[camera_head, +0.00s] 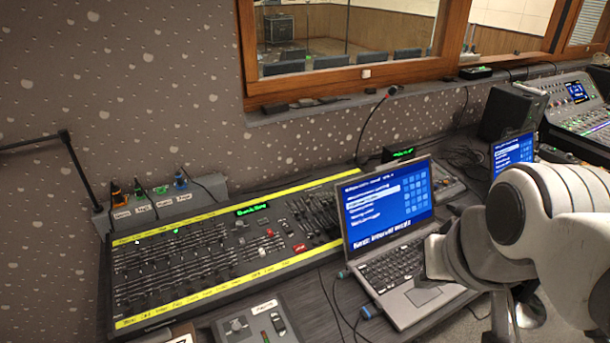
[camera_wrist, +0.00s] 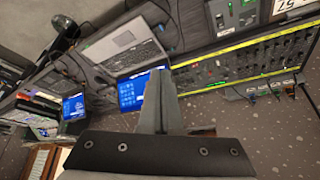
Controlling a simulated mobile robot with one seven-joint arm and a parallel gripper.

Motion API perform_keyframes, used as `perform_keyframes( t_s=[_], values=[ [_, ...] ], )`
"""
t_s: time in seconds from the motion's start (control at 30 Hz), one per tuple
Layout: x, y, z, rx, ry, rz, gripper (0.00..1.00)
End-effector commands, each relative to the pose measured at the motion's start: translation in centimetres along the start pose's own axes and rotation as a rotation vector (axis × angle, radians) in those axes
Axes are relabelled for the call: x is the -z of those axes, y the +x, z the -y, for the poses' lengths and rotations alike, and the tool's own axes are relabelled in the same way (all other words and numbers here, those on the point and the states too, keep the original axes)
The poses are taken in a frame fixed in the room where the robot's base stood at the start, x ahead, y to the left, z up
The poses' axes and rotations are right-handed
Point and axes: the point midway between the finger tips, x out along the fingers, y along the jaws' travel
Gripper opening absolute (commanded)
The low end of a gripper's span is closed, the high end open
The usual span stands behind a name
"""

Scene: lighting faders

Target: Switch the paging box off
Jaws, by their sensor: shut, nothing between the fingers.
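The paging box (camera_head: 254,322) is a grey panel at the bottom of the head view, in front of the lighting desk and partly cut off by the picture's edge. It carries a knob (camera_head: 237,324), a black switch (camera_head: 278,322) and small lights. Which way the switch is set is too small to tell. The box also shows at the top of the wrist view (camera_wrist: 234,20), with a green light lit. My gripper (camera_wrist: 160,85) is shut and empty, apart from the box. In the head view my arm is at the right, over the laptop's right side.
The open laptop (camera_head: 386,208) stands right of the lighting desk (camera_head: 170,262), which has many faders. A gooseneck microphone (camera_head: 370,125) rises behind. Cables (camera_head: 335,300) run between laptop and paging box. A second screen (camera_head: 512,150) and a mixer (camera_head: 580,110) are farther right.

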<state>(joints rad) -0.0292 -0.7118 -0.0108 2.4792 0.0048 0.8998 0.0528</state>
Motion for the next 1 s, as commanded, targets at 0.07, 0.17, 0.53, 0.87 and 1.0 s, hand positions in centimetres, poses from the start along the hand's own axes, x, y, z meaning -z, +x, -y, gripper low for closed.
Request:
perform_keyframes(
  t_s=[0.07,0.17,0.53,0.87,1.0],
  values=[
    [0.5,0.9,0.7,0.022,0.041,0.028,0.00],
    [1.4,2.3,2.0,0.048,0.117,0.072,0.00],
    [4.2,8.7,8.0,0.058,0.429,0.259,0.00],
    [4.4,15.9,14.5,-0.051,0.687,0.384,0.00],
    [3.7,19.1,17.5,-0.120,0.788,0.412,0.00]
  ],
)
